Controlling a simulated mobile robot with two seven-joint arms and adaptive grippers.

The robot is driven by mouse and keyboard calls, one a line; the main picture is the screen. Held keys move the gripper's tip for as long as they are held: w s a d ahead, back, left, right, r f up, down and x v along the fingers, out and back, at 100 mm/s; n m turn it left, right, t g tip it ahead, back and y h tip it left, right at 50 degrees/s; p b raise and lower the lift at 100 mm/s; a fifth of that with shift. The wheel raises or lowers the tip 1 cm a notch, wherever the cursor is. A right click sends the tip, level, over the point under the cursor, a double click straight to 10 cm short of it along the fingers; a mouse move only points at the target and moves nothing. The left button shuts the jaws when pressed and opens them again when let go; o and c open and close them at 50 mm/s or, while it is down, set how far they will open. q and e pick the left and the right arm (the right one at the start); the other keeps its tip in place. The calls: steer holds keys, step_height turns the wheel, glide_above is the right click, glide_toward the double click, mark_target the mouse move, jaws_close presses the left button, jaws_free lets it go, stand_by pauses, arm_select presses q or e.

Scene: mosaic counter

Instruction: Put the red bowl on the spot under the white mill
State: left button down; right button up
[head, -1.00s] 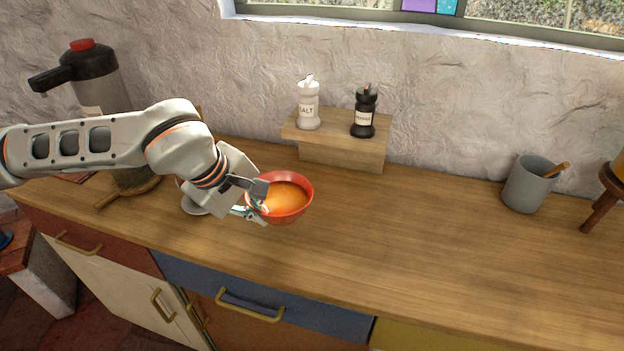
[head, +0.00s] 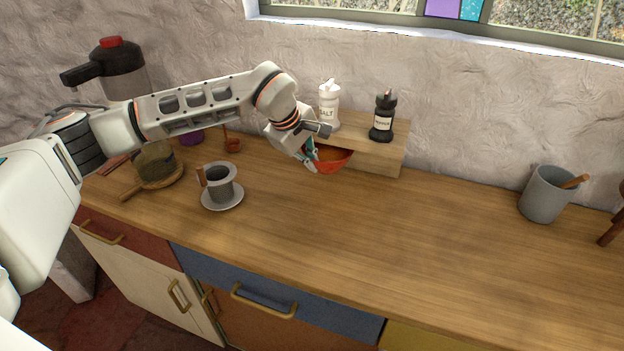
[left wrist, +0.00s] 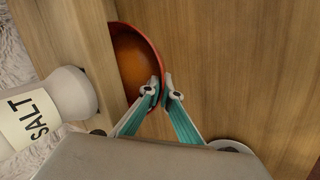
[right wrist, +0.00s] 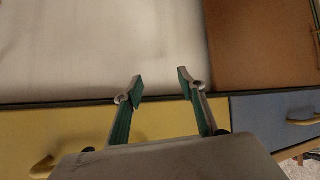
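The white mill (head: 329,104), marked SALT, stands upright on the shelf above the bowl. In the left wrist view the bowl (left wrist: 136,70) is partly covered by the shelf top, and the mill (left wrist: 42,112) is at left. My left gripper (head: 312,156) is shut on the bowl's near rim, one finger on each side. Whether the bowl touches the counter I cannot tell. My right gripper (right wrist: 158,82) is open and empty, facing cupboard fronts.
A black pepper mill (head: 382,117) stands on the shelf's right part. A grey cup on a saucer (head: 222,204) is at front left; a pump flask (head: 120,72) is behind. The counter between (head: 420,235) is clear.

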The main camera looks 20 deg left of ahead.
arm_select(q)
step_height(320, 180, down, 5)
steer(key=shift+s+f, duration=0.1)
steer(key=shift+f, duration=0.1)
steer(key=shift+w+f, duration=0.2)
steer(key=shift+f, duration=0.15)
steer(key=c, duration=2.3)
jaws_free()
steer(key=v, duration=1.2)
